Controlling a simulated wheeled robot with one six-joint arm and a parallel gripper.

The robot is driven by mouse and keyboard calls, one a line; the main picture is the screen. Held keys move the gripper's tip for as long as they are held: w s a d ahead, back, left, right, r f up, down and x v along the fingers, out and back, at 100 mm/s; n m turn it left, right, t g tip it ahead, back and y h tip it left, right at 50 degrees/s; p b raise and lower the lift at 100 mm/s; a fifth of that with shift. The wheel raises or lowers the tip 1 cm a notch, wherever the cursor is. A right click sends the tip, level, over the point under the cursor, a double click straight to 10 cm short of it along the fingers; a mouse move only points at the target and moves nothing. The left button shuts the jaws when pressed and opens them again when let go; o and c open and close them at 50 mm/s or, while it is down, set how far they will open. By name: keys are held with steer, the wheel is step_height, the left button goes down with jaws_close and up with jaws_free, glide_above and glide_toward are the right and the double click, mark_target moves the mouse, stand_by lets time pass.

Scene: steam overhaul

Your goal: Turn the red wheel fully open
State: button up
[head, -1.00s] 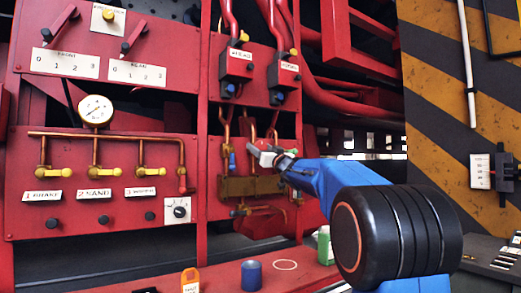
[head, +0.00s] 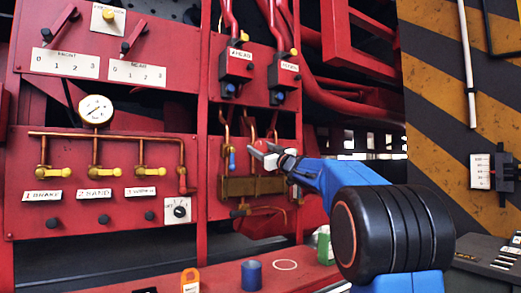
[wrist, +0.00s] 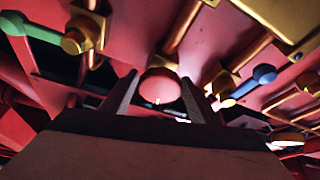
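The red wheel shows in the wrist view as a small rounded red shape (wrist: 160,88) between the two dark fingers of my gripper (wrist: 158,98). The fingers stand apart, with a gap on each side of the red shape. I cannot tell how deep it sits between them or whether they touch it. In the head view my gripper (head: 264,156) is at the right-hand red panel, in front of the brass pipework. A bit of red (head: 262,145) shows at its fingertips, mostly hidden by them.
A blue-handled valve (wrist: 264,75) is right of the fingers in the wrist view; a green handle (wrist: 12,22) is at upper left. Brass pipes surround the gripper. In the head view a gauge (head: 96,109) is on the left panel, and a blue cup (head: 252,274) stands on the red ledge.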

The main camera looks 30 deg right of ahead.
steer(key=shift+o, duration=0.5)
steer(key=v, duration=1.7)
steer(key=shift+s, duration=0.2)
steer(key=shift+d, duration=0.15)
